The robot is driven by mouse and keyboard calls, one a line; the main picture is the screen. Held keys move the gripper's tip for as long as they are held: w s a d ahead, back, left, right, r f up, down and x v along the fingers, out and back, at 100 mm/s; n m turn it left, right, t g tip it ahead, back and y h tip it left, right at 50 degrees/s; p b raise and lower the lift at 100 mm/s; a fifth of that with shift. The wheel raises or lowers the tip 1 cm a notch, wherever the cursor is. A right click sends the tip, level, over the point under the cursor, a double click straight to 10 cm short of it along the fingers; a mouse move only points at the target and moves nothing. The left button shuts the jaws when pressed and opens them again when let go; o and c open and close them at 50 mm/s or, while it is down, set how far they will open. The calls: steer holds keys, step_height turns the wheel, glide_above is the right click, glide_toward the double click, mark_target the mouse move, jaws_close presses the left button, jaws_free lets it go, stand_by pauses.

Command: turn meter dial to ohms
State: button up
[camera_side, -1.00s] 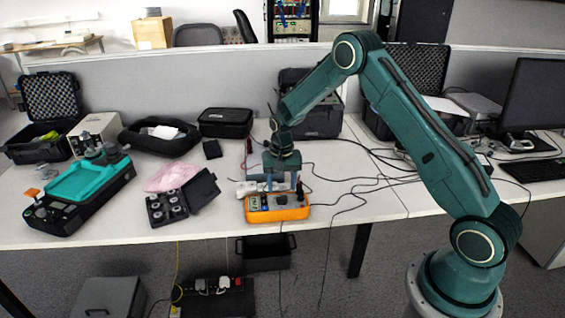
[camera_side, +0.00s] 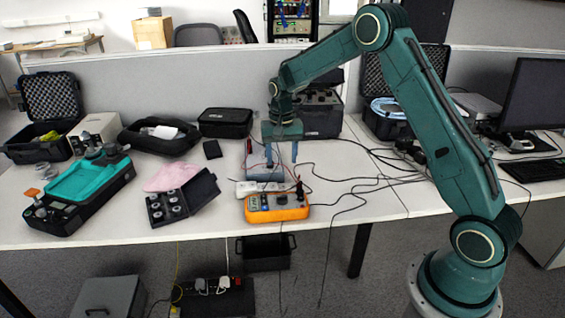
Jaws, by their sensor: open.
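An orange multimeter (camera_side: 277,208) lies near the front edge of the white table, with its screen at the left end. A dark dial knob (camera_side: 282,200) shows near its middle; its setting is too small to read. A dark plug or probe stands up at its right end. My gripper (camera_side: 281,162) is open and empty, fingers pointing down, above and behind the meter and apart from it.
A white power strip (camera_side: 257,187) lies just behind the meter. Black cables (camera_side: 350,185) run right across the table. An open black weight case (camera_side: 183,200) and a teal-topped device (camera_side: 85,185) stand to the left. Black cases line the back.

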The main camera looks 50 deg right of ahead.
mark_target(282, 196)
steer(key=n, duration=1.8)
steer(key=shift+a, duration=0.1)
steer(key=shift+f, duration=0.1)
steer(key=shift+f, duration=6.8)
steer(key=shift+c, duration=0.4)
steer(key=c, duration=0.9)
